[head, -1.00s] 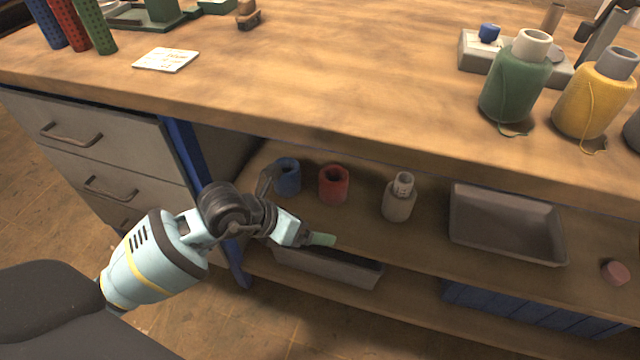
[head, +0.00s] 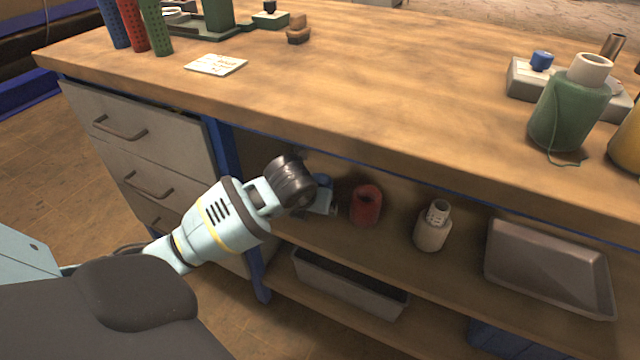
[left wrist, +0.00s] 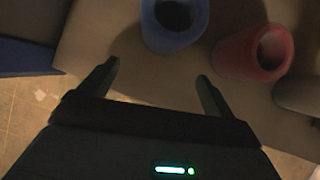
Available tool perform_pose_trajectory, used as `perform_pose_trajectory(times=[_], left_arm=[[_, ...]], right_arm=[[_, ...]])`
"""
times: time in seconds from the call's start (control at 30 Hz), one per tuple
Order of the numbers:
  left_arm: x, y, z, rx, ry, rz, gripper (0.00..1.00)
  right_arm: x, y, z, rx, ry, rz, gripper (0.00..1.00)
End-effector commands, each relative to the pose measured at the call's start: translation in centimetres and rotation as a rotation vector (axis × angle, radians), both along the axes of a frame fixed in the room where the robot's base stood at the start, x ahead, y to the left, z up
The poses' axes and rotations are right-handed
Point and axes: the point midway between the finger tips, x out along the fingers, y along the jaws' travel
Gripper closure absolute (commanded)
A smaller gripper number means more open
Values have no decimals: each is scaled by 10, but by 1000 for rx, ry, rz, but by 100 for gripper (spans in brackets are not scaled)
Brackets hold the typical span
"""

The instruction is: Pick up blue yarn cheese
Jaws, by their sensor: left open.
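The blue yarn cheese (left wrist: 172,46) is a hollow cylinder on the shelf below the worktop. In the left wrist view it stands just beyond the fingertips, between their lines, with its dark hole showing. In the head view only a bit of it (head: 323,180) shows behind my left arm. My left gripper (left wrist: 158,72) is open and empty, a short way in front of it. In the head view the arm mostly hides the fingers. My right gripper is not in view.
A red yarn cheese (head: 366,205) stands close to the right of the blue one, also seen in the left wrist view (left wrist: 238,58). A pale bottle (head: 432,232) and a grey tray (head: 548,268) are further right. The worktop edge overhangs the shelf; a blue leg (head: 225,150) stands left.

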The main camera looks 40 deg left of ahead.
Motion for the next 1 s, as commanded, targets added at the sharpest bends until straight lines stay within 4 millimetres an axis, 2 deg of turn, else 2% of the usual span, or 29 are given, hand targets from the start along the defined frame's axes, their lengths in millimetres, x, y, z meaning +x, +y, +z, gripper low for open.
perform_pose_trajectory(times=[0.1,0.2,0.57,0.77,0.9,1.0], left_arm=[[19,8,-2,-2,0,1,10],[30,13,-2,-2,0,0,10],[41,18,0,-2,0,-1,10],[66,29,-3,-4,1,-1,10],[73,33,-21,-2,3,-1,10],[77,35,-26,-2,2,-3,10]], right_arm=[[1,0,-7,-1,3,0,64],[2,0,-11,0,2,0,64],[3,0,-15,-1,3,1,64],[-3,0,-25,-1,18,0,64],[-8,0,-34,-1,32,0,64],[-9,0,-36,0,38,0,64]])
